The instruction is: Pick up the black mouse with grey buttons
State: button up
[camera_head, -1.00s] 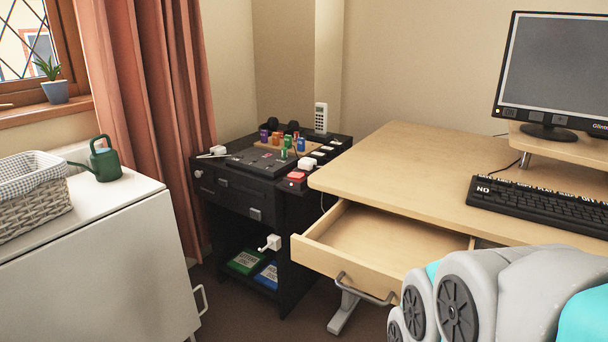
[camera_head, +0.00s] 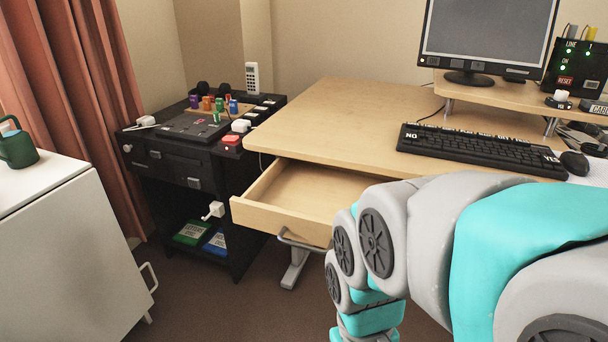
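A small dark rounded object (camera_head: 575,163), which looks like the black mouse, lies on the desk at the right, just beyond the right end of the black keyboard (camera_head: 478,148). It is too small for me to make out grey buttons on it. My grey and teal arm fills the lower right of the view, in front of the desk. My gripper is not in view, so I cannot tell what state it is in.
The wooden desk (camera_head: 330,120) has an open, empty-looking drawer (camera_head: 305,190) at its front left. A monitor (camera_head: 488,32) stands on a raised shelf. A black box (camera_head: 572,68) with green lights is at the right. A black cabinet (camera_head: 165,165) and white cabinet (camera_head: 60,240) stand left.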

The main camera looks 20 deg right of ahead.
aim_at(573, 161)
jog(key=z, duration=1.9)
